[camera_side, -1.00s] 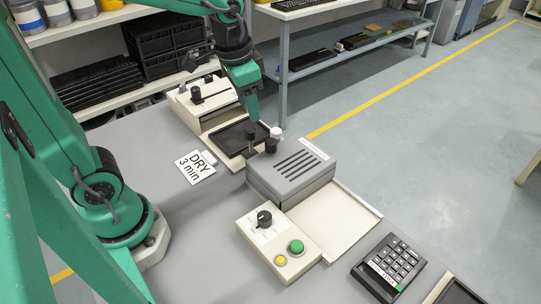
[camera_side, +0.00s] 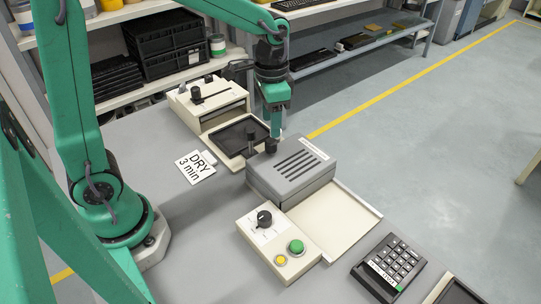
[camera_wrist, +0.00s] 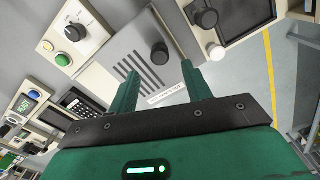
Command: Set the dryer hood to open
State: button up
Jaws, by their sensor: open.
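The dryer hood (camera_side: 296,178) is a grey box with several dark slots and a white label strip. It sits on the back-left part of a cream base plate (camera_side: 345,222), whose front-right part is bare. A black knob (camera_side: 271,146) stands on the hood top, at its back-left end. My gripper (camera_side: 275,133) is above that end, pointing down. In the wrist view the hood (camera_wrist: 143,68) and its black knob (camera_wrist: 159,54) show beyond my open gripper (camera_wrist: 160,68). The knob appears between the two fingers; I cannot tell the remaining height above it.
A cream control box (camera_side: 279,243) with a dial, a green button and a yellow button stands in front. A black tray (camera_side: 234,138) and a cream printer unit (camera_side: 207,98) are behind. A "DRY 3 min" card (camera_side: 195,167) lies left. A keypad (camera_side: 388,267) is front right.

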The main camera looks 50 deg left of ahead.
aim_at(271, 141)
jog(key=shift+f, duration=3.4)
grip_shut()
